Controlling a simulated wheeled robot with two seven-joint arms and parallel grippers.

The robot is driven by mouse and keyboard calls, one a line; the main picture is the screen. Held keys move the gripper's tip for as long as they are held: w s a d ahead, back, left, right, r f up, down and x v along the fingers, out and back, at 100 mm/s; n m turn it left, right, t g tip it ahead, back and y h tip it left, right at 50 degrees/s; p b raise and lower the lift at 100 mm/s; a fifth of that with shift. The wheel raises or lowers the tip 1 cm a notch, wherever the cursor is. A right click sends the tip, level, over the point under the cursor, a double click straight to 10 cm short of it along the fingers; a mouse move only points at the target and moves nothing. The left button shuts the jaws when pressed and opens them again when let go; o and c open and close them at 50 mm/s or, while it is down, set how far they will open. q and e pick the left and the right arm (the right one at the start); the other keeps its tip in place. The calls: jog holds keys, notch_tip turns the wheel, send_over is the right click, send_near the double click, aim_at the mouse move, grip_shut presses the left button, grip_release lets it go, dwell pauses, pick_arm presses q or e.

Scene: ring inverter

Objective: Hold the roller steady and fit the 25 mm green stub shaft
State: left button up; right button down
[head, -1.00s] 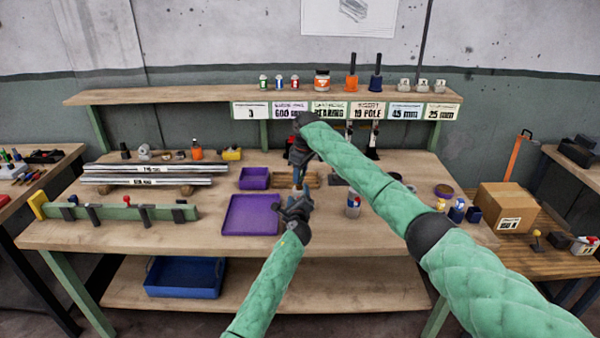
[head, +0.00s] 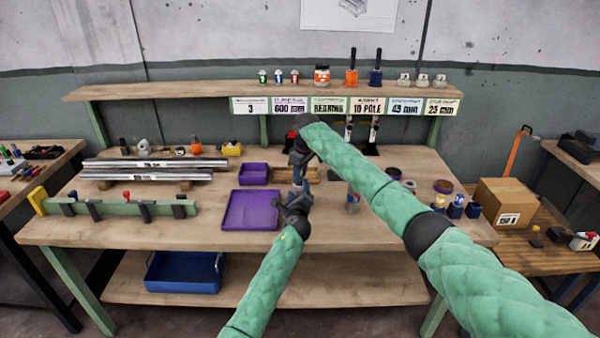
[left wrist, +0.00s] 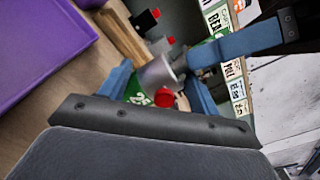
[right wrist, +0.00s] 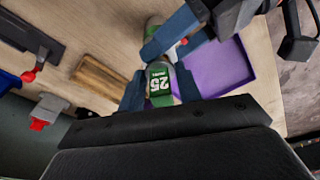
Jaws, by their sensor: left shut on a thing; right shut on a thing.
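My right gripper (right wrist: 158,92) is shut on the green stub shaft (right wrist: 160,84), whose white "25" marking faces the right wrist camera. My left gripper (left wrist: 160,88) is shut on the silver roller (left wrist: 160,72); its round end shows in the left wrist view. Part of the green shaft (left wrist: 135,88) and a red end (left wrist: 165,98) show close beside it. In the head view the left gripper (head: 296,196) is just below the right gripper (head: 299,165). The two grippers nearly meet. I cannot tell whether the shaft is inside the roller; the fingers hide the join.
A purple tray (head: 228,220) and a smaller purple bin (head: 253,174) lie left of the grippers. Silver tubes (head: 150,164) and a green clamp rail (head: 120,209) are further left. Several small pots and a cardboard box (head: 503,203) stand right. The table front is clear.

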jog(key=shift+f, duration=0.3)
jog(key=shift+r, duration=0.2)
jog(key=shift+a+r, duration=0.1)
jog(key=shift+r, duration=1.35)
jog(key=shift+f, duration=1.65)
dwell(1.1)
jog(key=c, duration=0.9)
grip_release()
notch_tip(320, 180, up, 12)
jog(key=s+d, duration=0.1)
jog(key=shift+s+d, duration=0.15)
jog(key=shift+d, duration=0.15)
